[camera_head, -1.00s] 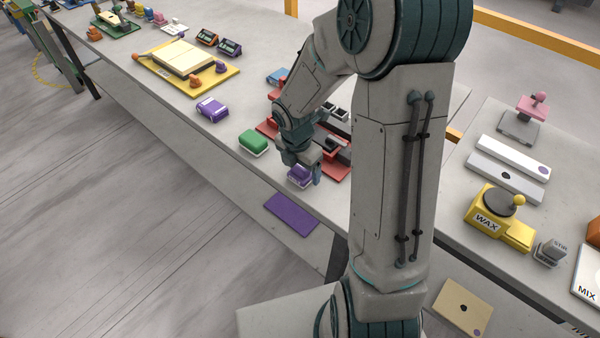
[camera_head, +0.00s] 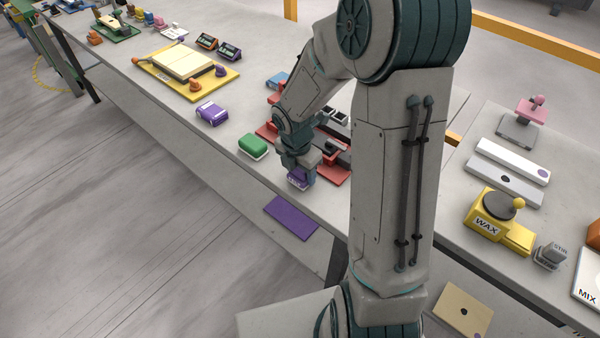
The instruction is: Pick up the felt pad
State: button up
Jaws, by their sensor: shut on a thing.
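The felt pad appears to be the small purple block with a pale, lettered lower edge (camera_head: 297,184), at the front edge of the stone slab table. My gripper (camera_head: 301,177) points down over it and is shut on it. The fingers hide part of its top and sides. It is at or very near the table surface; I cannot tell whether it is touching.
A green block with a white base (camera_head: 253,144) stands left of my gripper. A red fixture (camera_head: 335,174) lies close behind and to the right. A purple block (camera_head: 211,113) sits further left. A flat purple panel (camera_head: 291,217) lies below the table edge.

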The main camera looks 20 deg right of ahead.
notch_tip(320, 180, up, 3)
jog(key=shift+w+r, duration=0.1)
jog(key=s+d+r, duration=0.2)
jog(key=d+r, duration=0.5)
jog(key=d, duration=0.4)
jog(key=shift+s+d+p, duration=0.2)
jog(key=shift+s+p, duration=0.15)
jog(key=shift+p, duration=0.1)
jog(key=shift+o, duration=0.8)
